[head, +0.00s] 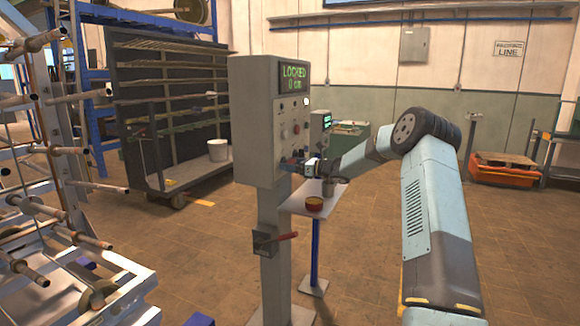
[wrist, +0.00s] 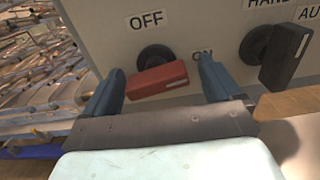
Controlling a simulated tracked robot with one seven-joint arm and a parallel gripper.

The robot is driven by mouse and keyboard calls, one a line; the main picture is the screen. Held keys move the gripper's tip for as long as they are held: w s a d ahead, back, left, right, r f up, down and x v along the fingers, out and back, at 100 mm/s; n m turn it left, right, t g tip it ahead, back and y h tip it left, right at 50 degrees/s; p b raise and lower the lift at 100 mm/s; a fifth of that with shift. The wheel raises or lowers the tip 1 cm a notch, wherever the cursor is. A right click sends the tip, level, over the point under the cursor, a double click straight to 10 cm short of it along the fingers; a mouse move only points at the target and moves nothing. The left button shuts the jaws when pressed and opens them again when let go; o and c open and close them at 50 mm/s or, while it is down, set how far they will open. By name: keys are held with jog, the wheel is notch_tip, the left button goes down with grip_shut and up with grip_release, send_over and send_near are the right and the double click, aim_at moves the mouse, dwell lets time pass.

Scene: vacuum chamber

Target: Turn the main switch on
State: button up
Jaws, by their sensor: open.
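The main switch is a red knob (wrist: 160,80) on the grey panel in the wrist view, with a round dark base behind it. The OFF label (wrist: 146,20) is above it to the left, and the ON label (wrist: 202,54) is to the right, partly hidden by a finger. The red bar lies nearly level, its pale mark towards the right end. My gripper (wrist: 163,77) is open, one finger on each side of the knob; I cannot tell whether they touch it. In the head view my gripper (head: 302,164) is at the lower right of the grey control cabinet (head: 252,115).
A black knob (wrist: 276,55) with HAND and AUTO labels is close right of my fingers. The cabinet's screen (head: 293,78) reads LOCKED, 0 cm. A pipe rack (head: 50,180) stands left.

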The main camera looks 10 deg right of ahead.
jog(key=v, duration=1.3)
jog(key=shift+s+d, duration=0.25)
jog(key=shift+d, duration=0.1)
jog(key=shift+f, duration=0.1)
jog(key=shift+s, duration=0.1)
